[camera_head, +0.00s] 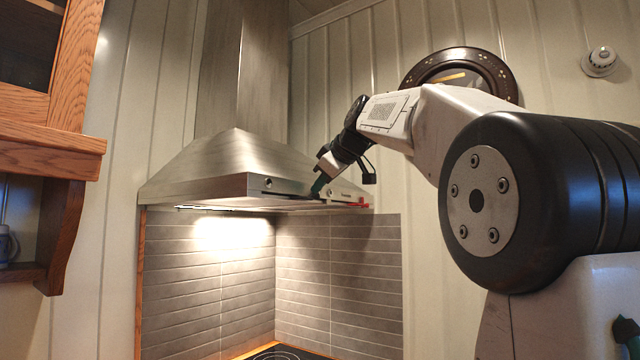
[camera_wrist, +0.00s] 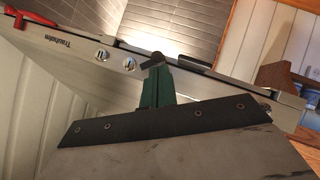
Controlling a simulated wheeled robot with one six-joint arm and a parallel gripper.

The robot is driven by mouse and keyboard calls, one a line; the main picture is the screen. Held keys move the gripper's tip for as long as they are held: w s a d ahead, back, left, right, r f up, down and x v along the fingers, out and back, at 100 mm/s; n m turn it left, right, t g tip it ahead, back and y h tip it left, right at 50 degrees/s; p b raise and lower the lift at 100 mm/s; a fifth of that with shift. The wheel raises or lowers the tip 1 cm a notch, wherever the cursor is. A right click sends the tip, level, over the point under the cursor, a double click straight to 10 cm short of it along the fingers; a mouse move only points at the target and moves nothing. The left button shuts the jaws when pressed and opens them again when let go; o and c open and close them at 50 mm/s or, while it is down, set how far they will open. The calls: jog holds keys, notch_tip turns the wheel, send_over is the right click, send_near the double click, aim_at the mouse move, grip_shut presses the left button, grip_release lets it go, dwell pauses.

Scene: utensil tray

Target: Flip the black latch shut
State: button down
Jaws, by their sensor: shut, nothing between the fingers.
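My gripper (camera_head: 319,184) is at the front right corner of the steel range hood in the head view. In the wrist view its green fingers (camera_wrist: 156,86) are together and hold nothing. A small dark piece (camera_wrist: 153,59) shows at the fingertips, against the hood's edge. It may be the black latch, and it looks to be touching or very close to the fingers. I cannot tell whether it is open or shut. In the head view I cannot make out the latch.
The hood (camera_head: 200,163) has a front panel with knobs (camera_wrist: 129,64) and a red part (camera_wrist: 38,21), which also shows in the head view (camera_head: 363,204). A wooden cabinet (camera_head: 50,150) is at the left. A round dark frame (camera_head: 485,60) hangs behind my arm. Space below the hood is clear.

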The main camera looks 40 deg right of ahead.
jog(key=shift+s+a+f+n+t+h, duration=0.15)
jog(key=shift+f+n+t+h, duration=0.2)
jog(key=shift+n+h, duration=0.2)
jog(key=shift+a+f+n+t+h, duration=0.1)
jog(key=shift+f+n+t+h, duration=0.3)
jog(key=shift+n+t+h, duration=0.2)
jog(key=shift+f, duration=0.2)
dwell(0.4)
jog(key=shift+r, duration=0.2)
dwell(0.3)
jog(key=shift+r, duration=0.6)
